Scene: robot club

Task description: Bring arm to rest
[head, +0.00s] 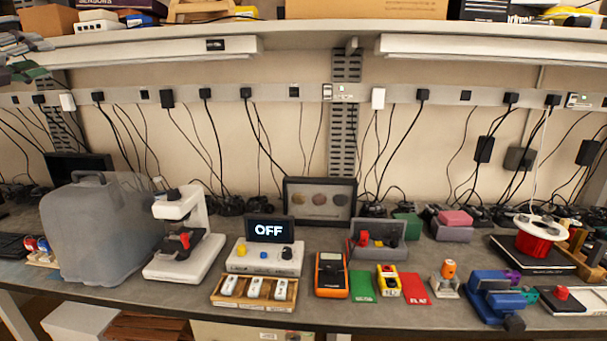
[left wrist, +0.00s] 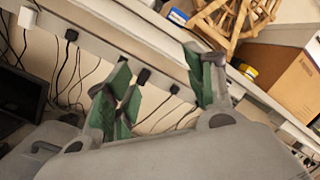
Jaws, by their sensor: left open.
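My left gripper (head: 26,60) shows at the top left edge of the head view, raised above the bench in front of the wall. In the left wrist view its green-padded fingers (left wrist: 158,82) stand wide apart. Nothing is held between them; the wall, cables and shelf edge show behind. Most of my left arm is outside the head view. My right gripper is in neither view.
A large grey case (head: 92,232) stands on the bench below my left gripper. A white microscope (head: 183,235) and a box with an OFF display (head: 268,230) stand to its right. The shelf (head: 300,32) above holds cartons, including a cardboard box (left wrist: 280,75).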

